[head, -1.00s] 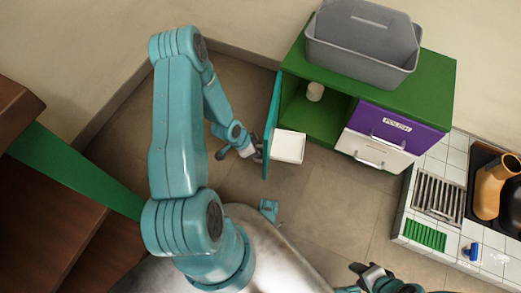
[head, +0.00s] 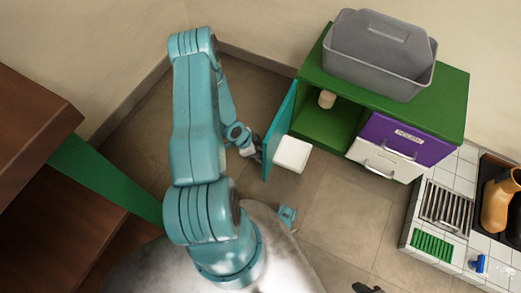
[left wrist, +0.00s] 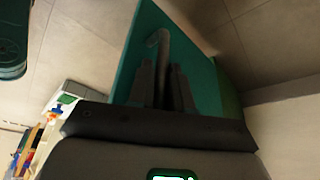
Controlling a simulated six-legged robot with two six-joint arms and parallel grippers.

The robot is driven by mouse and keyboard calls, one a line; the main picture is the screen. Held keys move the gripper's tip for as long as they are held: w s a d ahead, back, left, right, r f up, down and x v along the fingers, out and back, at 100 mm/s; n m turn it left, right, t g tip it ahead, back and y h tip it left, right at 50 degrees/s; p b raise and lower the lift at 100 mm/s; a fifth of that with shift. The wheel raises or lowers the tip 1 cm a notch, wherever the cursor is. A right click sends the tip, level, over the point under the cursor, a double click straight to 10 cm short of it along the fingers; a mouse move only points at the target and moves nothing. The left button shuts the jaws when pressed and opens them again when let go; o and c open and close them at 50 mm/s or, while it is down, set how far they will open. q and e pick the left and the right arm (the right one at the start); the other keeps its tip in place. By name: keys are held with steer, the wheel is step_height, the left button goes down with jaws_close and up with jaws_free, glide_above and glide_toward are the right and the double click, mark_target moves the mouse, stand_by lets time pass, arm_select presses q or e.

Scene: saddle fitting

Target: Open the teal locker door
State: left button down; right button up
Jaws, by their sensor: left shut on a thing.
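The teal locker door (head: 279,128) stands wide open, swung out from the left side of the green locker (head: 322,133). The locker's inside shows, with a small cream cup-like thing (head: 327,98) in it. My left gripper (head: 257,152) is at the door's outer face near its free edge. In the left wrist view its dark fingers (left wrist: 172,88) are shut on the door's grey handle (left wrist: 160,42), against the teal panel (left wrist: 198,62). My right gripper (head: 366,289) barely shows at the bottom edge, and its fingers are too cut off to read.
A white box (head: 292,154) sits at the door's inner side. A tiled counter (head: 413,212) is at right, brown steps (head: 30,120) at left.

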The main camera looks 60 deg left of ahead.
arm_select(q)
steer(key=shift+w+a+r, duration=0.15)
steer(key=shift+w+a, duration=0.05)
steer(key=shift+a, duration=0.25)
steer(key=c, duration=1.2)
jaws_free()
steer(key=shift+o, duration=0.4)
steer(key=shift+s+d, duration=0.1)
steer(key=shift+d, duration=0.05)
steer(key=p+v, duration=0.9)
steer(key=v, duration=0.7)
steer(key=shift+s+d, duration=0.15)
